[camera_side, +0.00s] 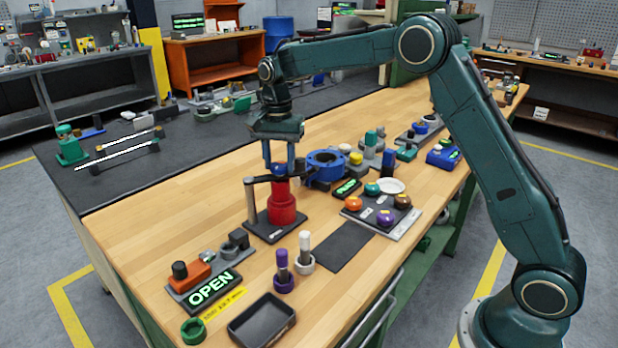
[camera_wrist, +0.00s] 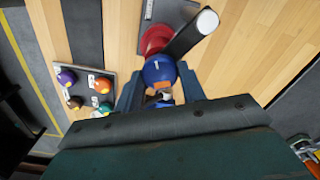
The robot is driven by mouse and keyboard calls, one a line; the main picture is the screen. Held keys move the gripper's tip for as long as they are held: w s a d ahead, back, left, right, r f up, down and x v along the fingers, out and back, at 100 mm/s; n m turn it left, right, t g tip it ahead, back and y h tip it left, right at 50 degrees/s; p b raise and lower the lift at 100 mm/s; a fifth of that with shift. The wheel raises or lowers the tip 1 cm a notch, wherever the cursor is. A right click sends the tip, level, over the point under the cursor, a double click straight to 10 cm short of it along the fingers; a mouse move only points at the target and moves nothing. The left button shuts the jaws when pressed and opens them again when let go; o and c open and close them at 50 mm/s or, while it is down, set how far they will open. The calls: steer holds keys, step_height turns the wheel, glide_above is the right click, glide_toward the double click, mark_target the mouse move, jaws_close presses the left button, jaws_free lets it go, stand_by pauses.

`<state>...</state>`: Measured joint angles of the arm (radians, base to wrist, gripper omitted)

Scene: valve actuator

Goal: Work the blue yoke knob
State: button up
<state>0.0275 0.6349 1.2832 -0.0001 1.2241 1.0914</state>
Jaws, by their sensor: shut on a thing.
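The blue yoke knob (camera_wrist: 158,70) sits on top of the red valve body (camera_side: 282,205), which stands upright on a dark base plate (camera_side: 262,229). My gripper (camera_side: 279,166) reaches straight down from above and is shut on the blue knob, one finger on each side; the fingers hide much of the knob in the side view. In the wrist view the round knob shows between the fingers, with the red body (camera_wrist: 153,38) behind it. A dark arm (camera_side: 259,180) runs from the knob area to a grey post (camera_side: 251,203) on the left.
A blue flanged ring (camera_side: 325,165) stands close behind on the right. A panel of coloured knobs (camera_side: 392,226) lies to the right.

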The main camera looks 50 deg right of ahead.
mark_target(279, 164)
steer(key=shift+r+m, duration=0.1)
steer(key=shift+m, duration=1.5)
steer(key=o, duration=1)
steer(key=shift+r, duration=0.1)
step_height(279, 164, up, 14)
steer(key=shift+f, duration=0.25)
